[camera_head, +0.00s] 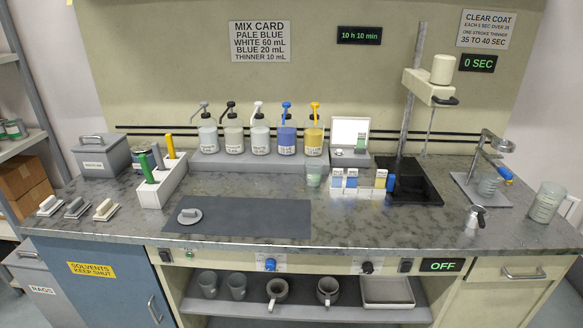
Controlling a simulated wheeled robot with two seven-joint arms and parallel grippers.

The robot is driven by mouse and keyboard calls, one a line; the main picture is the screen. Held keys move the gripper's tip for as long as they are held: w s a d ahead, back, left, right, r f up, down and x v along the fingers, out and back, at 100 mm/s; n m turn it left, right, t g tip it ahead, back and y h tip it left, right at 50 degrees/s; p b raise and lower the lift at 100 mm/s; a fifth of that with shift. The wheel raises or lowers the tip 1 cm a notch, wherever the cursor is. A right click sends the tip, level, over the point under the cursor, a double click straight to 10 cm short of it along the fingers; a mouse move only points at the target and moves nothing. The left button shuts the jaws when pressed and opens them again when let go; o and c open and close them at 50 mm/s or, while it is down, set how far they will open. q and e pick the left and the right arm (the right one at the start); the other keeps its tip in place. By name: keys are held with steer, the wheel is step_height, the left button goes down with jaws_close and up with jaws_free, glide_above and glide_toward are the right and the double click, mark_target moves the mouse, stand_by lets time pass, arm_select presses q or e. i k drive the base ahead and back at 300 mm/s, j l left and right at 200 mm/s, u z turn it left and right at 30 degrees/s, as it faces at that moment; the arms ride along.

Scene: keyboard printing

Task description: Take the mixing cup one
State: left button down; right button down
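No label reading "mixing cup one" can be made out. On the shelf under the counter stand two plain grey cups, a left one (208,284) and a right one (238,287). To their right on the same shelf are two grey handled cups, a left one (278,291) and a right one (327,291). A small clear greenish cup (313,176) stands on the counter in front of the pump bottles. Neither of my grippers shows in this view.
A white tray (387,291) sits at the shelf's right end. The counter edge overhangs the shelf.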

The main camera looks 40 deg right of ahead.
mark_target(314, 173)
steer(key=z, duration=1.35)
